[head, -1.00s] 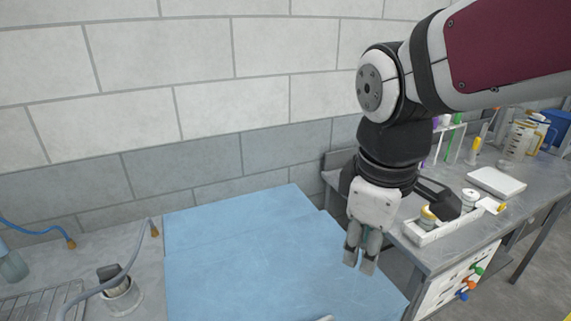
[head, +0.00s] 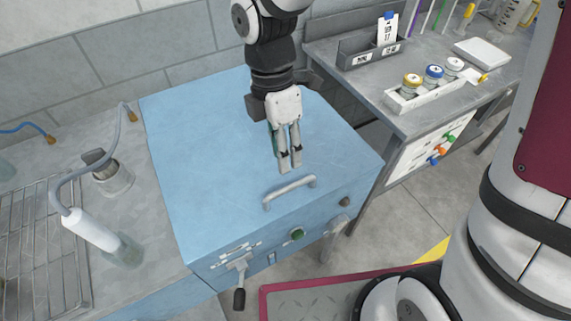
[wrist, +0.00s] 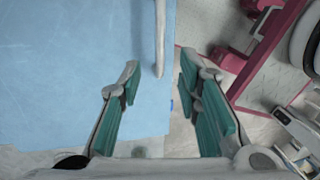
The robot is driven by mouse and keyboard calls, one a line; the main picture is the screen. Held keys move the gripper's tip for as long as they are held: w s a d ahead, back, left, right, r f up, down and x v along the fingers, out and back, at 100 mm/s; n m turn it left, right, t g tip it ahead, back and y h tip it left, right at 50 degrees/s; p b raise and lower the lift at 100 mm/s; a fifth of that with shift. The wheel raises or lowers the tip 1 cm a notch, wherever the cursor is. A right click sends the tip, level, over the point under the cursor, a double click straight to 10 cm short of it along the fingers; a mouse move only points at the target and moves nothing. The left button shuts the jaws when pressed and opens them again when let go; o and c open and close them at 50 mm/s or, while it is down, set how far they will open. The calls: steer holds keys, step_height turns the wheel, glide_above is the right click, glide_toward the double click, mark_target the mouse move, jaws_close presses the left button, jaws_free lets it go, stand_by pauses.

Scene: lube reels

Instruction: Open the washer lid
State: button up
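The washer is a light blue box with a flat blue lid (head: 220,140) that lies shut. A pale bar handle (head: 290,191) sits near the lid's front edge. In the wrist view the handle (wrist: 160,38) runs upright, beyond my fingertips and roughly in line with the gap between them. My gripper (head: 290,168) points down over the lid, just behind the handle in the head view. In the wrist view its teal-padded fingers (wrist: 160,78) are apart with nothing between them. No contact with the handle shows.
The washer's front has a green button (head: 297,234) and a lever (head: 240,290). At left is a metal counter with a wire rack (head: 40,245) and a white spray nozzle (head: 90,230). At right a grey bench holds a tray of jars (head: 435,92). A red-edged platform (head: 330,290) lies in front.

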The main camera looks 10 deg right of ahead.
mark_target(288, 187)
steer(key=f, duration=0.2)
steer(key=s+f, duration=0.1)
steer(key=f, duration=0.5)
steer(key=shift+s+d+f, duration=0.15)
steer(key=shift+s+d, duration=0.1)
steer(key=shift+d, duration=0.1)
jaws_close()
